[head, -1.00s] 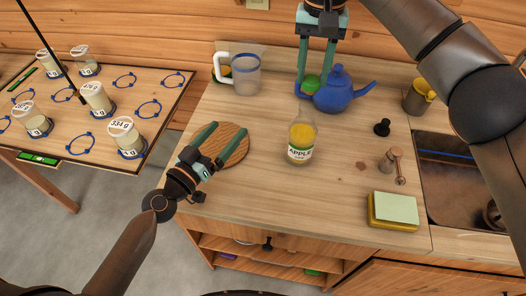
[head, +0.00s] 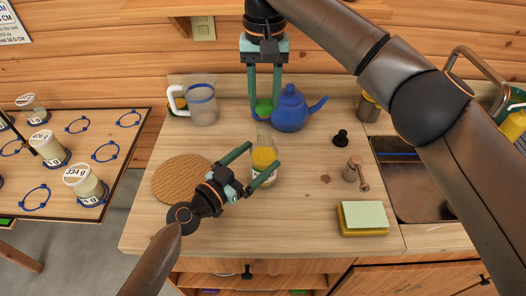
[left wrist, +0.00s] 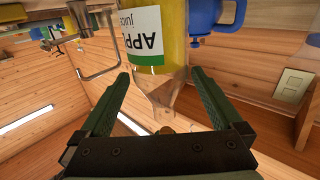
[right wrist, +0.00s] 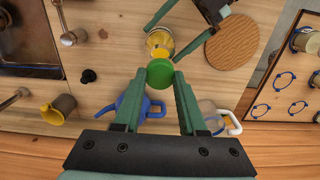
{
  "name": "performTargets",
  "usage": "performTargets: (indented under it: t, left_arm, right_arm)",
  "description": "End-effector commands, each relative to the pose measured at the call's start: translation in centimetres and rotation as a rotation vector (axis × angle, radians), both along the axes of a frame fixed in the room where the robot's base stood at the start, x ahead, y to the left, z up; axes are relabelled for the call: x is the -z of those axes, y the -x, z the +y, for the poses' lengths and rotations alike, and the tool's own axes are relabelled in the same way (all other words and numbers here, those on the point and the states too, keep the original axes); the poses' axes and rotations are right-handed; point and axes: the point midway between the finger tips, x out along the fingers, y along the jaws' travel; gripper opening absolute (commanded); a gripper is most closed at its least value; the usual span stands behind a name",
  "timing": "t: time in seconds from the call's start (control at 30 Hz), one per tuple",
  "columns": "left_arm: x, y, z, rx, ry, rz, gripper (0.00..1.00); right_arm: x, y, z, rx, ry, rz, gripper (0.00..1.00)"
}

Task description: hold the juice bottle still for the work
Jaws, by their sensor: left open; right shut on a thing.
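The juice bottle (head: 264,157), clear with yellow juice, stands upright on the counter. In the left wrist view the bottle (left wrist: 156,50) appears upside down with its "APPLE juice" label, and its neck lies between my finger pads. My left gripper (head: 265,154) is open, its fingers reaching to either side of the bottle; I cannot tell whether they touch it. My right gripper (head: 264,104) is shut on a round green thing (right wrist: 160,72), held behind the bottle near the blue teapot (head: 290,112).
A clear jug (head: 201,104) stands at the back left, and a round wooden board (head: 180,180) lies left of the bottle.

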Motion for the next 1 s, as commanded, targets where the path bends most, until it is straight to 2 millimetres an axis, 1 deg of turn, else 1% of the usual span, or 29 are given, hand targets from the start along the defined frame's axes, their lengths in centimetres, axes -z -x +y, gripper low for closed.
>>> performTargets:
  t: [0.03, 0.1, 0.2, 0.33, 0.57, 0.67, 1.0]
  left_arm:
    - [-0.1, -0.7, -0.6, 0.000, 0.003, 0.000, 1.00]
    - [-0.1, -1.3, -1.1, -0.001, 0.002, -0.001, 1.00]
    - [0.0, -1.9, -1.6, -0.001, 0.001, 0.000, 1.00]
    - [0.0, -2.2, -1.9, -0.001, 0.001, 0.000, 1.00]
    - [0.0, -2.2, -2.0, -0.001, 0.000, 0.000, 1.00]
    - [0.0, -2.2, -1.9, -0.001, 0.000, 0.000, 0.91]
    - [0.0, -2.2, -1.9, -0.001, 0.000, 0.000, 0.53]
  right_arm:
    - [0.0, 0.0, 0.0, 0.000, 0.000, 0.000, 0.00]
    - [0.0, 0.0, 0.0, 0.000, 0.000, 0.000, 0.00]
    - [0.0, 0.0, 0.0, 0.000, 0.000, 0.000, 0.00]
    - [0.0, 0.0, 0.0, 0.000, 0.000, 0.000, 0.00]
    - [0.0, 0.0, 0.0, 0.000, 0.000, 0.000, 0.00]
    - [0.0, 0.0, 0.0, 0.000, 0.000, 0.000, 0.00]
    - [0.0, 0.0, 0.0, 0.000, 0.000, 0.000, 0.00]
